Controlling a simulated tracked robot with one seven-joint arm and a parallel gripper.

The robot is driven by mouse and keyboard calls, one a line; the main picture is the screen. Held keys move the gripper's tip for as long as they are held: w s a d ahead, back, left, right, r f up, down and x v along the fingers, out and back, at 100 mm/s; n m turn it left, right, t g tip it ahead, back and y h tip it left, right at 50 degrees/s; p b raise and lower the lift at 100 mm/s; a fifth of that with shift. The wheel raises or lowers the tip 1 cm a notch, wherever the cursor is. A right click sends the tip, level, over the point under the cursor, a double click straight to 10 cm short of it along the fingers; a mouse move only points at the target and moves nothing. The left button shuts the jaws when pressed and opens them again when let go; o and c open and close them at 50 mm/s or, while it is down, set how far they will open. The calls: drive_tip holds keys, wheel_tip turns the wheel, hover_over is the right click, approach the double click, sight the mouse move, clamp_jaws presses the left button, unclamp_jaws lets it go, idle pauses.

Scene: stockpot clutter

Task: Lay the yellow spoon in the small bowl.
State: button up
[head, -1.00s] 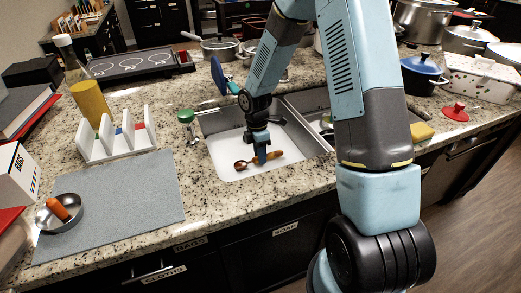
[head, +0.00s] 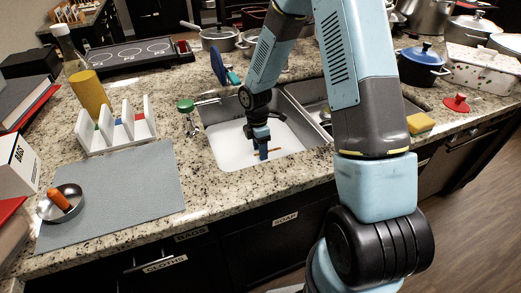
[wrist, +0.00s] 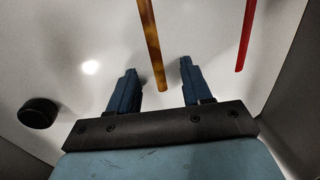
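My gripper (wrist: 158,80) points down into the sink, and its two blue fingers are apart. An amber-brown mottled handle (wrist: 150,38) ends between the fingertips, with a visible gap on each side. A red handle (wrist: 245,35) lies to its right in the wrist view. The far ends of both handles are out of that frame, and I see no plainly yellow spoon. In the head view my gripper (head: 262,151) hides most of what lies there; only a thin orange-brown strip (head: 273,149) shows beside it. The small metal bowl (head: 46,211) stands on the grey mat and holds an orange object (head: 59,199).
The sink walls (head: 208,135) surround my gripper, and a round black drain (wrist: 38,113) shows beside it. The grey mat (head: 125,195) is clear right of the bowl.

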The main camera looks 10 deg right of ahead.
drive_tip(key=shift+o, duration=0.4)
drive_tip(key=shift+r, duration=0.1)
drive_tip(key=shift+w+r, duration=0.1)
drive_tip(key=shift+r, duration=0.15)
wheel_tip(320, 180, up, 13)
drive_tip(key=w, duration=0.2)
drive_tip(key=shift+w+a+f, duration=0.15)
drive_tip(key=shift+a, duration=0.2)
drive_tip(key=s+d+r+m+t, duration=0.2)
drive_tip(key=s+d+r+m, duration=0.25)
drive_tip(key=r, duration=0.45)
drive_tip(key=s+d+r+m+t, duration=0.25)
drive_tip(key=s+r+m, duration=0.35)
drive_tip(key=r, duration=0.3)
drive_tip(key=s+d+r+m+t, duration=0.1)
drive_tip(key=s+d+r+m, duration=0.1)
drive_tip(key=s+m, duration=0.3)
drive_tip(key=s+d+r+m+t, duration=0.2)
drive_tip(key=s+r+m, duration=0.3)
drive_tip(key=s, duration=0.6)
drive_tip(key=shift+d+r+y, duration=0.2)
drive_tip(key=shift+d+y, duration=0.1)
